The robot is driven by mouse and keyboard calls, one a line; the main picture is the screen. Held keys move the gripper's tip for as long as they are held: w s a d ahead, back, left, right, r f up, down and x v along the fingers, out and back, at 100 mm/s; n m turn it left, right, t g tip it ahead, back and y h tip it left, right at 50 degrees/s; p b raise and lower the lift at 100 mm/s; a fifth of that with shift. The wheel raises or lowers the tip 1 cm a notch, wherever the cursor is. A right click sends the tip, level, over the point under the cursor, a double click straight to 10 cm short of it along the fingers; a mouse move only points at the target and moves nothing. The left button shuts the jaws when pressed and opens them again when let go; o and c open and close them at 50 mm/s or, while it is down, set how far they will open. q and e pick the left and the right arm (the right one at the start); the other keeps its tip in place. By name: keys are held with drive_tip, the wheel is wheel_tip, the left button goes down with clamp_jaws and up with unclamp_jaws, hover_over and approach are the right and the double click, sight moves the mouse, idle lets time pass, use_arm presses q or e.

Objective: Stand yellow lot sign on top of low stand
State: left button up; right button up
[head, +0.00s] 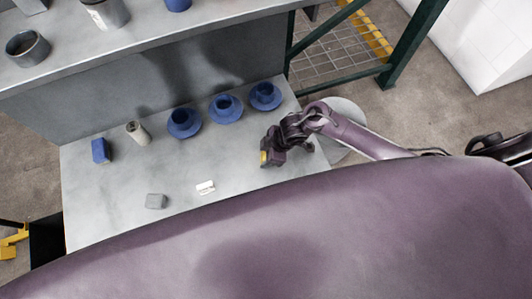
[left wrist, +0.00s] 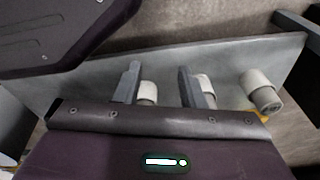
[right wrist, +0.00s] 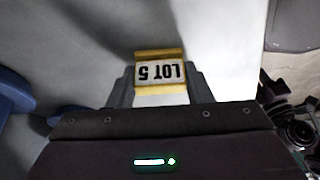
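The yellow lot sign (right wrist: 159,73) has a white face reading LOT 5, upside down in the right wrist view. It sits between the fingertips of my right gripper (right wrist: 160,86), which is shut on it. In the head view my right gripper (head: 266,158) is over the right part of the grey table, with a bit of the sign's yellow showing. A small grey block (head: 157,201), which may be the low stand, is on the table near its front. My left gripper (left wrist: 158,82) is open and empty in the left wrist view; the head view does not show it.
Several blue cups on saucers, including one (head: 184,123), line the table's back. A pale cylinder (head: 138,132), a blue block (head: 101,151) and a small white object (head: 205,187) also stand there. A raised shelf (head: 160,45) runs behind. The table's middle is clear.

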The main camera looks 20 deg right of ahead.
drive_tip(key=o, duration=0.4)
drive_tip(key=shift+r, duration=0.3)
use_arm(q)
drive_tip(key=s+a+f+p, duration=0.1)
drive_tip(key=s+p, duration=0.2)
drive_tip(key=s, duration=0.4)
drive_tip(key=shift+a+f+p, duration=0.15)
drive_tip(key=shift+f+p, duration=0.15)
drive_tip(key=shift+f, duration=0.1)
use_arm(e)
drive_tip(key=v, duration=1.1)
drive_tip(key=shift+s+d+r, duration=0.1)
drive_tip(key=shift+d+r, duration=0.1)
drive_tip(key=shift+r, duration=0.15)
use_arm(q)
drive_tip(key=shift+s, duration=0.1)
